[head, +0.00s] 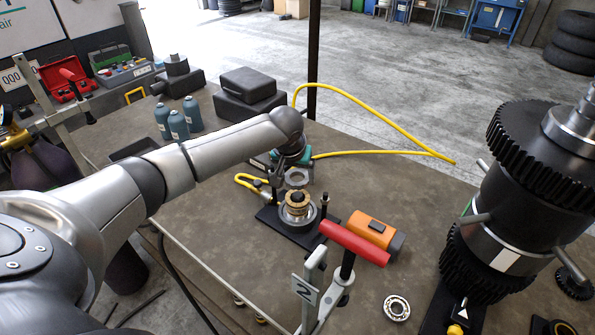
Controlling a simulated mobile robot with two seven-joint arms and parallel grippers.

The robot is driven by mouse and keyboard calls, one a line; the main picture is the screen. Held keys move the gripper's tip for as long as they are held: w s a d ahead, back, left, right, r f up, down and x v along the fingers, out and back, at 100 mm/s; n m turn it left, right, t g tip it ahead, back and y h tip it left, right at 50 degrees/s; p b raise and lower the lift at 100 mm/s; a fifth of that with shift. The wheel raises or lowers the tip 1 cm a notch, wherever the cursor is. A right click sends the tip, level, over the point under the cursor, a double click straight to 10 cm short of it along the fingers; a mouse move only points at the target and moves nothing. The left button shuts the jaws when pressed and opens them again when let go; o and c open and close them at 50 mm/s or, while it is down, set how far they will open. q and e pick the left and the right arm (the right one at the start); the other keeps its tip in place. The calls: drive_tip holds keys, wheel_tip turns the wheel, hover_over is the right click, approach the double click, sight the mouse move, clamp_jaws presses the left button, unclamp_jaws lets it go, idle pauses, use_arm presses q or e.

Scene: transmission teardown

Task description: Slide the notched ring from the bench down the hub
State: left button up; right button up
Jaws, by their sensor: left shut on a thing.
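The hub (298,212) stands upright on a black base plate (272,217) on the bench, with a brass-coloured ring (297,197) around its upper part. A grey notched ring (298,180) shows just above and behind the hub in the picture, apart from the brass part. My left gripper (284,178) reaches in from the left and is shut on the grey ring at its edge. The fingertips are small and partly hidden by the wrist. My right gripper is not in view.
A yellow hose (385,118) loops behind. A large gear stack (515,205) stands at the right. A bearing (396,308) lies at the front.

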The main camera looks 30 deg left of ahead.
sight(296, 197)
use_arm(q)
drive_tip(key=shift+w+f+b, duration=0.1)
drive_tip(key=shift+f+b, duration=0.9)
drive_tip(key=shift+f, duration=0.25)
wheel_tip(296, 197, down, 2)
drive_tip(key=b, duration=0.2)
drive_tip(key=shift+f+b, duration=0.2)
drive_tip(key=shift+b, duration=0.2)
drive_tip(key=shift+f, duration=0.4)
drive_tip(key=o, duration=1.3)
drive_tip(key=shift+o, duration=0.9)
